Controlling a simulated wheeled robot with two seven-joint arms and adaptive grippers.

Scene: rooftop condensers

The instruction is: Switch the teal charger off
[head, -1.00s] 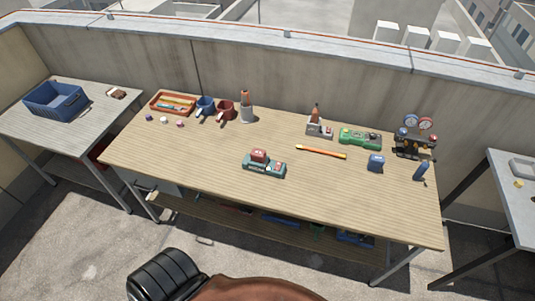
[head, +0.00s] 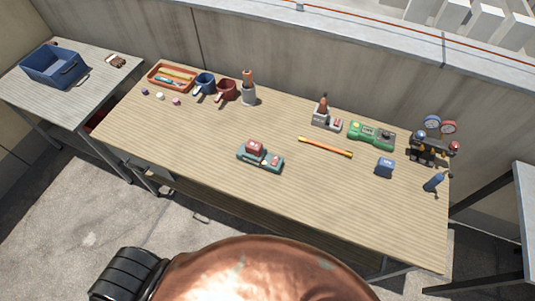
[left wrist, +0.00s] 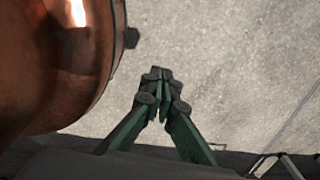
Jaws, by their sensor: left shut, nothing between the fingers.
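The charger's switch is too small to make out. My left gripper (left wrist: 158,76) shows in the left wrist view, shut and empty above the concrete floor, beside my copper-coloured body. It is not in the head view. My right gripper is in neither view.
The workbench (head: 200,140) also carries a green charger (head: 371,134), an orange-yellow bar (head: 325,147), a blue block (head: 385,167), a gauge manifold (head: 434,148), mugs (head: 226,90) and an orange tray (head: 172,77). A side table with a blue crate (head: 54,66) stands left. Bench surface left of the charger is clear.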

